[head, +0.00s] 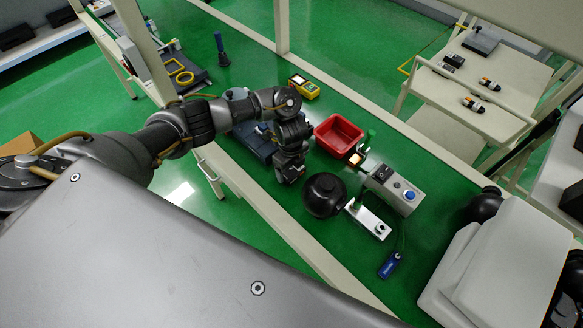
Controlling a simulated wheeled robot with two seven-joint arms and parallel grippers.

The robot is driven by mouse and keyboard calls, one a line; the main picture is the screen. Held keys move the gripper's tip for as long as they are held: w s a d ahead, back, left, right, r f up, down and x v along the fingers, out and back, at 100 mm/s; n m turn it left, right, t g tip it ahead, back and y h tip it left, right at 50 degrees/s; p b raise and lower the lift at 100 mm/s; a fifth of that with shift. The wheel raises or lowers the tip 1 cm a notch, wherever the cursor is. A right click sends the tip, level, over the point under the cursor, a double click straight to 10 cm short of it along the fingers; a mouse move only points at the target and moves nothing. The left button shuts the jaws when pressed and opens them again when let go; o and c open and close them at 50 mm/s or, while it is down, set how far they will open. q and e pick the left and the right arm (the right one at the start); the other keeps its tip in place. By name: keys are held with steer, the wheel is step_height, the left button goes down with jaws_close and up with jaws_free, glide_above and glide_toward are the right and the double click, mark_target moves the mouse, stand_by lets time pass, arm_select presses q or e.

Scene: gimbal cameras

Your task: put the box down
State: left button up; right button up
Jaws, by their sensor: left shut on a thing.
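My left arm reaches in from the left over the green bench, and its dark gripper (290,172) points down near the middle of the view. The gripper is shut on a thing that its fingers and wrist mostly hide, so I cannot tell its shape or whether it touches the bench. An open red box (338,133) sits just right of the gripper, with a visible gap to the fingers. A dark blue case (250,137) lies left of the gripper, partly hidden under my arm. My right gripper is not in view.
A black ball-shaped thing (323,195) stands close to the gripper's lower right. Beyond it are a grey control box (392,188), a white switch panel (368,220) and a blue tag (389,265). A yellow meter (303,87) lies behind.

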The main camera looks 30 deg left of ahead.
mark_target(291, 169)
arm_select(q)
steer(key=o, duration=1.2)
steer(key=shift+f, duration=0.1)
steer(key=shift+c, duration=0.2)
steer(key=shift+r+p, duration=0.35)
steer(key=shift+r, duration=0.2)
step_height(291, 169, up, 11)
steer(key=p, duration=0.3)
steer(key=shift+r, duration=0.15)
